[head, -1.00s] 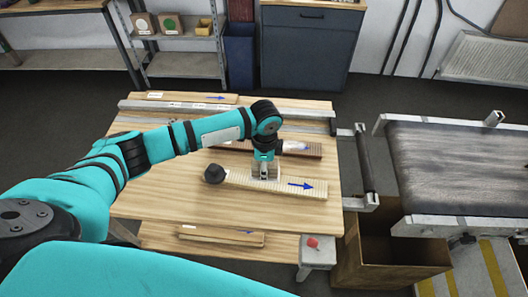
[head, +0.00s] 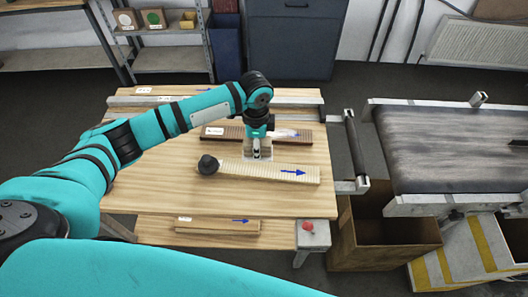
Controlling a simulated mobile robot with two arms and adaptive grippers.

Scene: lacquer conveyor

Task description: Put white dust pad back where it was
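My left gripper (head: 257,152) points down over the middle of the wooden table, just behind a light ribbed board with a black knob and a blue arrow (head: 255,172). A small pale square, which looks like the white dust pad (head: 267,155), sits at the fingertips. The fingers look closed on it, and they hide part of it. The gap between pad and table is too small to judge. My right gripper is out of view.
A dark board (head: 215,132) lies behind the gripper. A shelf (head: 170,33) at the back left carries boxes with a white circle (head: 126,18) and a green circle (head: 153,17). A conveyor (head: 445,150) and open cardboard box (head: 385,225) stand right. A red button (head: 308,227) is at the table corner.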

